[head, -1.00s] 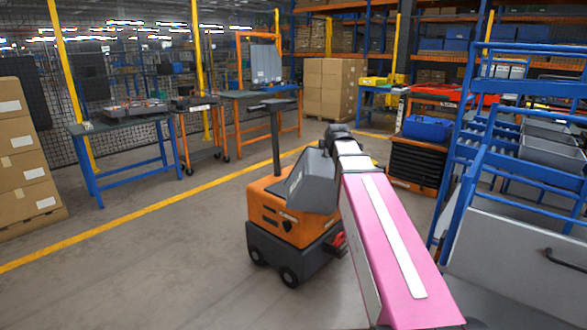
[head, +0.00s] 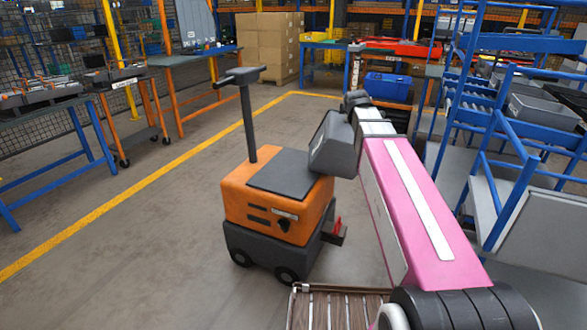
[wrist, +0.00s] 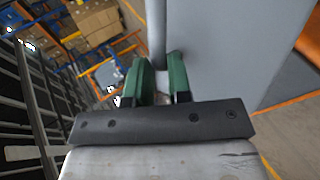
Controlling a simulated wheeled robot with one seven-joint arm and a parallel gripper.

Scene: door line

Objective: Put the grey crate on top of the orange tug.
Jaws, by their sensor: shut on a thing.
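The orange tug (head: 265,213) stands on the floor at the middle of the head view, with a flat dark deck (head: 285,176) and an upright post with a handle. The deck looks bare. The grey crate (head: 333,146) hangs tilted at the end of my pink arm. In the picture it overlaps the deck's right rear edge and seems raised above it. In the wrist view my gripper's green fingers (wrist: 158,64) are shut on the wall of the grey crate (wrist: 222,50). My fingers are hidden in the head view.
A blue rack (head: 500,130) with grey bins stands close on the right. A dark tool cabinet with a blue box (head: 388,86) is behind my arm. Blue and orange benches line the left. The floor left of the tug is clear, crossed by a yellow line.

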